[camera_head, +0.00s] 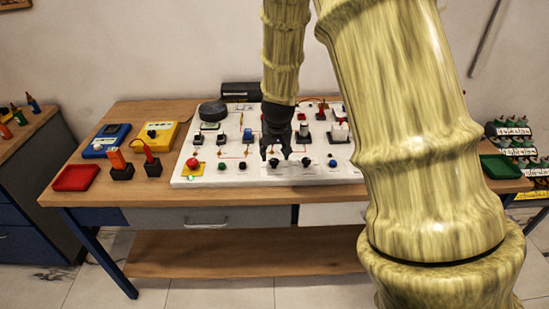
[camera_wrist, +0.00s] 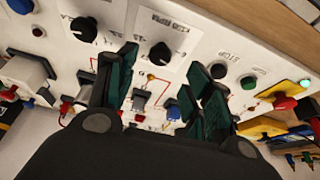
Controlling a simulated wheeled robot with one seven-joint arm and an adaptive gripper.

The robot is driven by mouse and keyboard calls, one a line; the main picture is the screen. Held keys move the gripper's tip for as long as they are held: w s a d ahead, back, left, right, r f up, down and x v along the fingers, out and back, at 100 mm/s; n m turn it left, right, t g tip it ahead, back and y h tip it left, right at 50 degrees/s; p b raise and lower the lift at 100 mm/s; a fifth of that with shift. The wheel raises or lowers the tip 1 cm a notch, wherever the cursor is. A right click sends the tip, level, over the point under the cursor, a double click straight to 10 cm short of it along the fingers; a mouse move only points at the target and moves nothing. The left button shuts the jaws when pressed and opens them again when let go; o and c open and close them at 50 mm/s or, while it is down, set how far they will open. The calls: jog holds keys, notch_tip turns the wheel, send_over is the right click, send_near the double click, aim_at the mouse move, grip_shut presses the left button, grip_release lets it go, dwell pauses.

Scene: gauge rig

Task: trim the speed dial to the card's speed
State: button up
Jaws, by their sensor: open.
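The other dial (camera_wrist: 83,29) is farther left. In the head view they show as small black knobs, left (camera_head: 274,162) and right (camera_head: 306,162). My gripper (camera_head: 276,154) points down just above the left one in that view. In the wrist view my gripper (camera_wrist: 168,68) is open and empty. I cannot make out a card's speed.
A green button (camera_wrist: 249,82) and a black one (camera_wrist: 217,71) sit beside the dials. A red mushroom button (camera_wrist: 285,103) stands on yellow. Wires, blocks and a black round part (camera_head: 212,111) crowd the board behind. A red tray (camera_head: 75,178) lies left.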

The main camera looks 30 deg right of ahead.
aim_at(274, 161)
jog(key=shift+p+x, duration=0.45)
jog(key=shift+x, duration=2.4)
jog(key=c, duration=1)
jog(key=shift+p, duration=0.3)
jog(key=o, duration=1)
